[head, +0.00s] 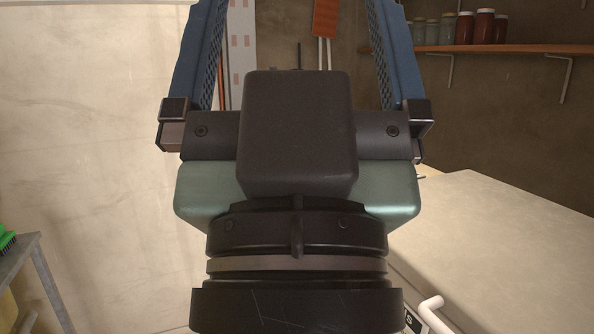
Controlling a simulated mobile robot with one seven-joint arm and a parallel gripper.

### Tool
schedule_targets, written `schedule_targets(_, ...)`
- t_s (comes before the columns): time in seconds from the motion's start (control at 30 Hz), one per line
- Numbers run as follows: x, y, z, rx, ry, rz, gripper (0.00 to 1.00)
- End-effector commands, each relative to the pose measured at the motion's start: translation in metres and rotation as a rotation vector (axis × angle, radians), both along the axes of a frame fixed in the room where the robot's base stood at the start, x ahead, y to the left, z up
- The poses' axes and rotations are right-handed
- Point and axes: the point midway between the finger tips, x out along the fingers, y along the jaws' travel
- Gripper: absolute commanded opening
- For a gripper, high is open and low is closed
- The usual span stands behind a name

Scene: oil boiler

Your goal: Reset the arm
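The fingertips are cut off by the top edge of the picture. The dark camera-like block and the green gripper body hide what lies directly behind them.
An orange-brown shelf (500,49) with several jars (475,28) hangs on the dark wall at upper right. A large pale flat-topped block (500,230) stands at lower right, with a white bent pipe (435,315) beside it. A grey table (22,247) edges in at lower left.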

Motion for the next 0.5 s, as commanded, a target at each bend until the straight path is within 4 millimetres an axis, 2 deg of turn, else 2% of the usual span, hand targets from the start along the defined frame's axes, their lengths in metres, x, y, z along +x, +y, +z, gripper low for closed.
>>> schedule_targets(0.03,0.0,0.0,0.033,-0.001,0.002,-0.001,1.0)
schedule_targets(0.5,0.002,0.0,0.173,-0.001,0.006,-0.001,1.0)
